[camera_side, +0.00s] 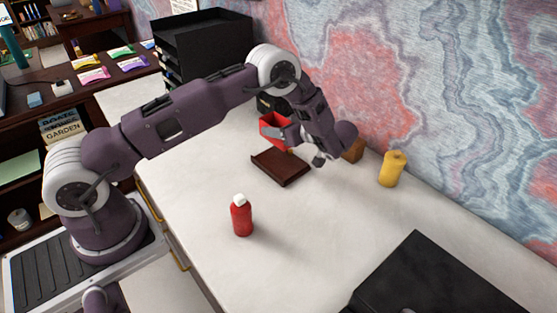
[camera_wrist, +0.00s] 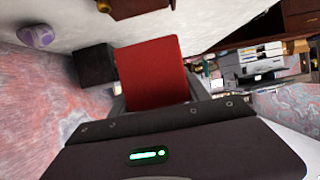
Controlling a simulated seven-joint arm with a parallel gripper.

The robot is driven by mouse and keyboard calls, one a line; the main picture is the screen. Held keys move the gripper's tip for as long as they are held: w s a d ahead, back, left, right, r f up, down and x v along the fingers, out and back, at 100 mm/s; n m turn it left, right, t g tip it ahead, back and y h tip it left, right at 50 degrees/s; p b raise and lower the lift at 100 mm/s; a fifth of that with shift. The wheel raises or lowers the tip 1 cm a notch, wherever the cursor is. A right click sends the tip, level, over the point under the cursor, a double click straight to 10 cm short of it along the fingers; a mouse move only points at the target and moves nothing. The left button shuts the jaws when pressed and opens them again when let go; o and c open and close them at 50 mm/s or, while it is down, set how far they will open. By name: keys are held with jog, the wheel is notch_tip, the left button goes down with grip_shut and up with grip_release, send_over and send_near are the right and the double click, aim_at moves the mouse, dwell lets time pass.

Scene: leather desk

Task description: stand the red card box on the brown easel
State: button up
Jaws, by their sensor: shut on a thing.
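The red card box (camera_side: 273,127) is in my gripper (camera_side: 286,134), above the desk and just behind the brown easel in the side view. In the wrist view the red box (camera_wrist: 152,72) fills the space between the fingers of my gripper (camera_wrist: 156,100). The brown easel (camera_side: 281,168) lies low on the white desk top, with a raised lip along its near edge. Part of the brown easel (camera_wrist: 138,6) also shows at the top of the wrist view. The box appears apart from the easel. My gripper hides part of the box in the side view.
A red bottle with a white cap (camera_side: 242,217) stands in front of the easel. A yellow bottle (camera_side: 392,169) and a brown block (camera_side: 353,151) stand near the wall to the right. A large black case (camera_side: 440,280) lies at front right. The desk between is clear.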

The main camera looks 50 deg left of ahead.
notch_tip(320, 180, down, 9)
jog(key=shift+r, duration=0.1)
jog(key=o, duration=1.6)
